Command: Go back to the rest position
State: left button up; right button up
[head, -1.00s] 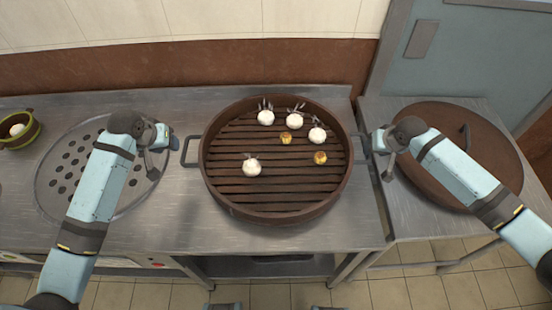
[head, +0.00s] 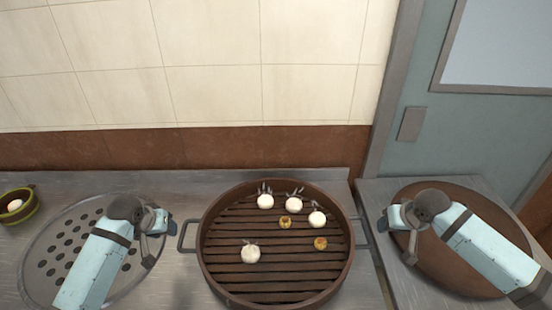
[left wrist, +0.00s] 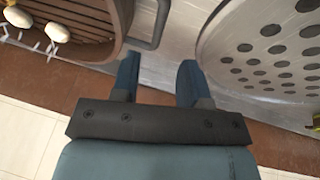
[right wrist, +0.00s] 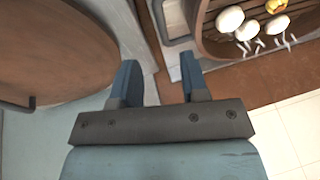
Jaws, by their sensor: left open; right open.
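My left gripper (head: 166,219) is over the counter, between the perforated plate and the steamer. Its two fingers are apart and empty in the left wrist view (left wrist: 157,80). My right gripper (head: 387,219) is right of the steamer, near the round brown lid. Its fingers are also apart and empty in the right wrist view (right wrist: 158,80). Neither gripper touches the steamer.
The round perforated plate (head: 40,262) is set in the counter at left, with a green-rimmed bowl (head: 28,212) beyond it. The brown lid (head: 415,281) lies on the right table. A tiled wall (head: 210,60) rises behind, with a grey door (head: 400,160) at right.

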jog(key=s+a+f+n+t+y+p, duration=0.1)
jog(key=s+a+f+t+y+p, duration=0.2)
jog(key=s+a, duration=0.45)
pick_arm(q)
jog(key=s+d+m+t+p, duration=0.2)
jog(key=s+d+t+p, duration=0.1)
jog(key=s, duration=1)
jog(key=s+d+m+t+h+p, duration=0.1)
jog(key=s+d+t+p, duration=0.2)
jog(key=s+d, duration=0.4)
jog(key=s+p, duration=0.1)
jog(key=s, duration=0.5)
jog(key=shift+d+f+m+p, duration=0.25)
jog(key=shift+d+m+p, duration=0.15)
pick_arm(e)
jog(key=s+a+n+t+h, duration=0.2)
jog(key=s+a+t, duration=0.1)
jog(key=s, duration=1.5)
jog(key=shift+s+r+t, duration=0.3)
jog(key=shift+s+r, duration=0.1)
pick_arm(q)
jog(key=shift+s, duration=0.1)
pick_arm(e)
jog(key=shift+a, duration=0.1)
